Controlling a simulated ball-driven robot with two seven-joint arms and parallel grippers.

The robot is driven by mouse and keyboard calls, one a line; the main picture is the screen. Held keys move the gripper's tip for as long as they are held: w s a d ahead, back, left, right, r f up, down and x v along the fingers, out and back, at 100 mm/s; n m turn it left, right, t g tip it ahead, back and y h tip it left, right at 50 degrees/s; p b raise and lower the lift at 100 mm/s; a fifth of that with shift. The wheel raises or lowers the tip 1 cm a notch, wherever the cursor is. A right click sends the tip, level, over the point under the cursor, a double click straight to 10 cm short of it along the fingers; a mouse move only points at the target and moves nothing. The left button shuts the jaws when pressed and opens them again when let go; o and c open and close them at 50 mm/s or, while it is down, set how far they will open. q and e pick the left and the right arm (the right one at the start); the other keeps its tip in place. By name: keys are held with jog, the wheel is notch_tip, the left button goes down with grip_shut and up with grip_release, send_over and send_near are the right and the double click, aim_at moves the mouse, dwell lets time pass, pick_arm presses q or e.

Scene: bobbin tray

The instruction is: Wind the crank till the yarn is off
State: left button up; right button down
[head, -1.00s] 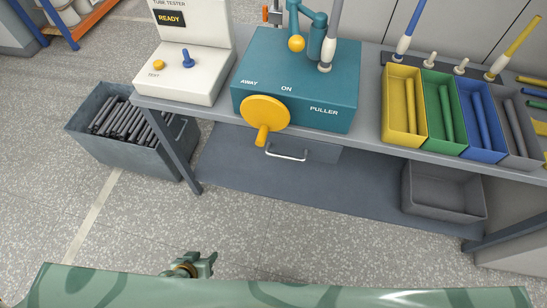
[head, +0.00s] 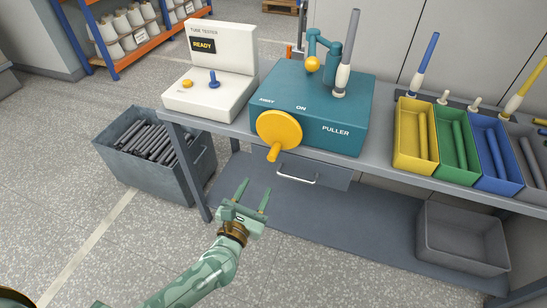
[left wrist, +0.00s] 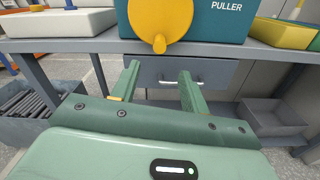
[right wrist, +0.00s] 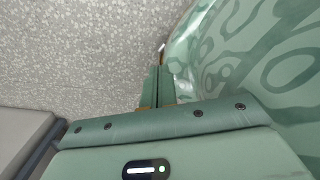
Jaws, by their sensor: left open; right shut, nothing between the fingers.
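The teal puller box (head: 318,104) stands on the bench. On its front is the yellow crank (head: 279,130), a disc with a peg handle (head: 273,153) sticking out low. White yarn (head: 342,78) is around the lower part of a grey tube (head: 350,38) upright on the puller. My left gripper (head: 253,186) is open and empty, below and in front of the crank, apart from it. In the left wrist view the crank (left wrist: 160,18) is beyond the fingertips. My right gripper (right wrist: 159,72) is shut and empty, over the floor beside my own body.
The white tube tester (head: 212,88) reads READY. Yellow, green, blue and grey trays (head: 415,172) hold tubes at the right. A grey bin (head: 150,172) of dark tubes is on the floor at the left. A drawer handle (head: 297,178) sticks out below the crank.

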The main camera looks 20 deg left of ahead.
aim_at(272, 156)
pick_arm(q)
jog(key=w+b, duration=0.1)
jog(key=w, duration=1)
jog(key=shift+w+d+f+b, duration=0.15)
jog(key=shift+w+d+b, duration=0.05)
jog(key=shift+w+b, duration=0.2)
jog(key=shift+w, duration=0.6)
pick_arm(e)
jog(key=shift+s+d+f, duration=0.1)
jog(key=shift+s+f, duration=0.75)
pick_arm(q)
jog(key=c, duration=1)
